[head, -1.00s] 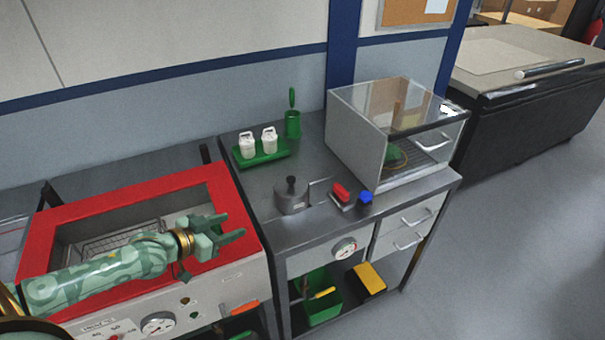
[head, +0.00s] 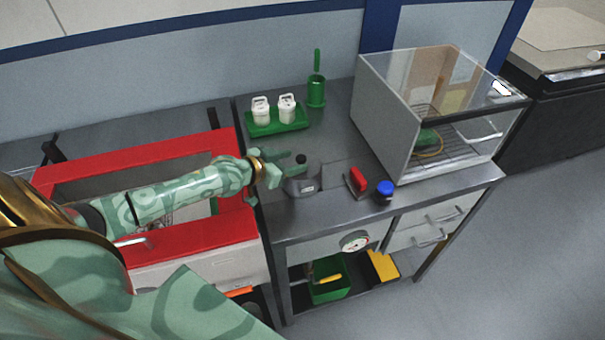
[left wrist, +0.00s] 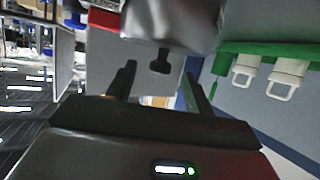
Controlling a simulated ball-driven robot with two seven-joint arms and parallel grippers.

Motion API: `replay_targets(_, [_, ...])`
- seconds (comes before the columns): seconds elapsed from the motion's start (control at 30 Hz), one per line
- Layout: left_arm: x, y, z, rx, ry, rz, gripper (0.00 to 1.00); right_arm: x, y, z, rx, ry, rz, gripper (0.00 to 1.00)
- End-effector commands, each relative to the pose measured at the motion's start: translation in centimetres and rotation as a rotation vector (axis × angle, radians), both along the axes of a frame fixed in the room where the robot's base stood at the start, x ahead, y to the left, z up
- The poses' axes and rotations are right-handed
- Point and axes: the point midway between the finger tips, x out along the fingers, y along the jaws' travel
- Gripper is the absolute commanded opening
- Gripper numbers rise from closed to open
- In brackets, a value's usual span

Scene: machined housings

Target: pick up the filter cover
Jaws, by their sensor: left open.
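A grey metal round piece with a black knob on top (head: 302,184), which looks like the filter cover, stands upright on the steel bench top. My left gripper (head: 284,166) is open and empty at its left side, with the fingers pointing toward the knob. In the left wrist view the grey piece (left wrist: 172,18) shows upside down, and its black knob (left wrist: 160,62) lies ahead between the open fingers of my left gripper (left wrist: 160,84). I cannot tell whether a finger touches it. My right gripper is not in view.
A green tray (head: 262,130) with two white lidded jars stands behind, beside a green cup (head: 316,92). A red block (head: 356,181) and a blue-capped jar (head: 385,194) stand to the right, before a clear-walled case (head: 385,125). A red-rimmed basin (head: 130,160) lies under my left arm.

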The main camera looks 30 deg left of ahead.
Motion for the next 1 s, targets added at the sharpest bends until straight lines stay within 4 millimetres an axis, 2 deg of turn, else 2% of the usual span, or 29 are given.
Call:
replay_targets(0.13, [1.0, -0.3, -0.4, 0.000, 0.000, 0.000, 0.52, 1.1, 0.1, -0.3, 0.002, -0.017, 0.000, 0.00])
replay_targets(0.4, [4.8, -1.4, -1.8, -0.001, -0.001, 0.000, 0.52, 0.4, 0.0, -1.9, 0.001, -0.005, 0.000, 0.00])
replay_targets(0.7, [5.4, -1.6, -1.9, 0.001, 0.001, -0.001, 0.52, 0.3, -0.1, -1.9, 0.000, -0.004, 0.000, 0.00])
replay_targets(0.77, [5.4, -1.6, -1.9, 0.001, 0.001, -0.001, 0.38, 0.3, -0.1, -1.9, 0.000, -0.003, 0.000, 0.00])
replay_targets(0.9, [5.4, -1.6, -1.9, 0.001, 0.001, 0.000, 0.00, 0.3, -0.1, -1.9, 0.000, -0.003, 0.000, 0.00])
replay_targets(1.0, [5.4, -1.6, -1.8, 0.001, -0.001, 0.000, 0.00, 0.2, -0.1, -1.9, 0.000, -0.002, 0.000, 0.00])
